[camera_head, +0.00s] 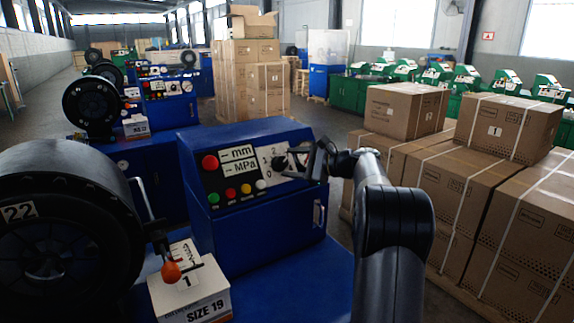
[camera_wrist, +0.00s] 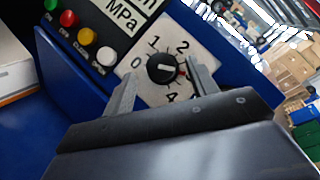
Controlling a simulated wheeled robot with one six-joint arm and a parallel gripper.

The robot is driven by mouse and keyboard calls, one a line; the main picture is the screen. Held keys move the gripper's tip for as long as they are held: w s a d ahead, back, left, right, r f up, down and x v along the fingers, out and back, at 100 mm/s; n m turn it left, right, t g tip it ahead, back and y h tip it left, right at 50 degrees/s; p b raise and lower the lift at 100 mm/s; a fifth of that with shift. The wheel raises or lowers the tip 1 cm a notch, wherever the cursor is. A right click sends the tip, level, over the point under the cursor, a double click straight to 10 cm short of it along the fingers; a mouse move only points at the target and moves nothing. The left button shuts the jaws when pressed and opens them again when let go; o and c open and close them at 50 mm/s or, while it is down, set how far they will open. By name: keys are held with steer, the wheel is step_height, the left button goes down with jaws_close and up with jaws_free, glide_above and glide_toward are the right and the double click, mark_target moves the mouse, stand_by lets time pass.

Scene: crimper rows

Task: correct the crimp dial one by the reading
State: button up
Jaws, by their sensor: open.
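The crimp dial is a black knob (camera_wrist: 162,68) on a white plate with numbers, on the blue control box (camera_head: 250,185). In the wrist view its white line lies roughly level; a small red mark shows at its right. I read 0, 1, 2 and 4; the 3 is not clear. In the head view the dial (camera_head: 279,163) is partly hidden. My gripper (camera_wrist: 162,86) is open, one finger on each side of the knob; I cannot tell whether they touch it. The display panel (camera_head: 238,161) shows dashes before mm and MPa.
A carton (camera_head: 190,290) marked 1 and SIZE 19 sits before the box. A red button (camera_head: 209,162) and smaller buttons lie left of the dial. Stacked cartons (camera_head: 455,180) stand right.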

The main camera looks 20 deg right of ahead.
mark_target(280, 163)
steer(key=b+v, duration=0.1)
steer(key=v, duration=0.7)
steer(key=shift+s, duration=0.15)
steer(key=p+x, duration=0.1)
steer(key=x, duration=1)
steer(key=shift+d+p, duration=0.1)
steer(key=shift+p, duration=0.3)
steer(key=shift+s+d, duration=0.1)
